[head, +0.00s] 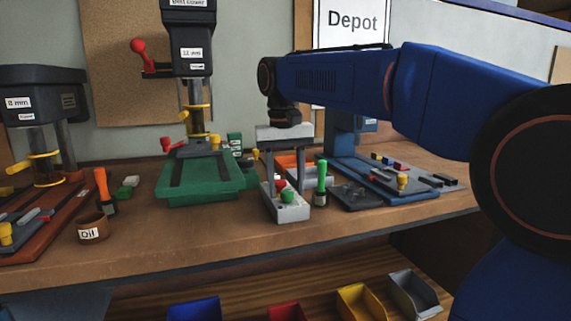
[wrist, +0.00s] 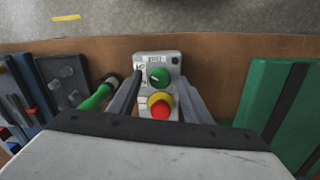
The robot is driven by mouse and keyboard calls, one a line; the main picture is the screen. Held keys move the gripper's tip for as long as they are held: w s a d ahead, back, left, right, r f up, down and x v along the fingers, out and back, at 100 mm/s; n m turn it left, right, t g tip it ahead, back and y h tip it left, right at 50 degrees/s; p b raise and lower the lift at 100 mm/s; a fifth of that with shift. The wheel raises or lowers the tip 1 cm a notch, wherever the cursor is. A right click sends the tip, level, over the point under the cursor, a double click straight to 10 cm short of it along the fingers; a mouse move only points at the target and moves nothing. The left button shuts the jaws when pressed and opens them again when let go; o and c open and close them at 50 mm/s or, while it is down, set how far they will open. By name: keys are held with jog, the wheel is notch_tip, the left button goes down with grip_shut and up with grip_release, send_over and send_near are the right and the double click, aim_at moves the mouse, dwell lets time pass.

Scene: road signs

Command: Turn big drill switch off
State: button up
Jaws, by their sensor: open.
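A grey control box (head: 292,213) stands on the bench between the green-based drill and the blue drill base. It also shows in the wrist view (wrist: 142,62). A green rotary knob (wrist: 158,76) with a pale mark is on its top, nearer the bench edge. A red button (wrist: 159,111) in a yellow collar sits behind it. The box's small label is too blurred to read. My gripper (head: 286,178) points down, open and empty, its fingers either side of the box's top in the wrist view. Contact cannot be told.
A green-handled tool (head: 321,183) stands close right of the box. The green drill base (head: 205,178), marked 12 mm on its head, is to the left. The blue base (head: 390,182) lies right. An oil pot (head: 92,230) and coloured bins (head: 362,302) are farther off.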

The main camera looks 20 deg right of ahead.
aim_at(283, 191)
notch_tip(283, 191, up, 17)
jog(key=shift+a, duration=0.4)
dwell(0.5)
jog(key=s+d+f+t, duration=0.1)
jog(key=s+d+f, duration=0.1)
jog(key=s+f, duration=0.6)
jog(key=s+d+f+n+t, duration=0.1)
jog(key=s+f, duration=0.7)
jog(key=f, duration=1)
jog(key=s+d+f+n+t, duration=0.1)
jog(key=s+d+f+t, duration=0.2)
jog(key=f, duration=1)
jog(key=s+d, duration=0.2)
jog(key=s, duration=0.3)
jog(key=shift+s+f+y, duration=0.15)
jog(key=shift+f+y, duration=0.15)
jog(key=shift+f, duration=0.1)
jog(key=shift+d, duration=0.1)
